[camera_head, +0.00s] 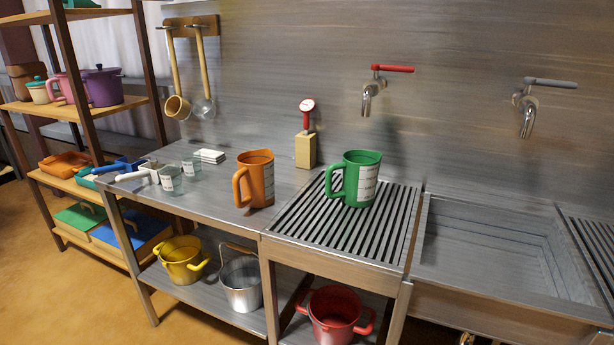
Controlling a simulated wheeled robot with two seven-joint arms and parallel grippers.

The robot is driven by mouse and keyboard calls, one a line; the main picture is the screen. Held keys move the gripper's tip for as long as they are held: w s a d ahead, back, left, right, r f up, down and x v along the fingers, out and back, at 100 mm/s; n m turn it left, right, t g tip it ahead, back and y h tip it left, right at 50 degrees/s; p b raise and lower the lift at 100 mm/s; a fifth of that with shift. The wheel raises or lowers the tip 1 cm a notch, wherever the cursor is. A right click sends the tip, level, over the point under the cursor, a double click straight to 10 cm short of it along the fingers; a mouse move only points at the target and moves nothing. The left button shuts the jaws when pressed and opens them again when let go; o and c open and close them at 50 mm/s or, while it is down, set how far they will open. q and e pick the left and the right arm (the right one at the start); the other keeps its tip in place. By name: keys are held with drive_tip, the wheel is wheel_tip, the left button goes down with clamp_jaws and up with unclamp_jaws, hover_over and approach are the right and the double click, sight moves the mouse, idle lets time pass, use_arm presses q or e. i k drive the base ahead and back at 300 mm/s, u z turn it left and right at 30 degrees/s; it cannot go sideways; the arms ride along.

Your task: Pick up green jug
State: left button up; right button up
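The green jug (361,179) stands upright on the slatted drainboard (300,226), left of the sink. Its handle points left and a white label shows on its right side. An orange jug (259,180) of similar shape stands to its left on the steel counter, handle also to the left. Neither of my grippers is in the head view, so I cannot see whether they are open or shut.
A wooden block with a red-topped thermometer (306,140) stands behind, between the jugs. A red-handled tap (374,88) is on the wall above the green jug. The sink (490,250) is at right. Glass beakers (171,180) stand at left. Pots sit on the shelf below.

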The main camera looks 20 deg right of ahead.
sight(361, 168)
drive_tip(key=i, duration=0.65)
drive_tip(key=z, duration=0.85)
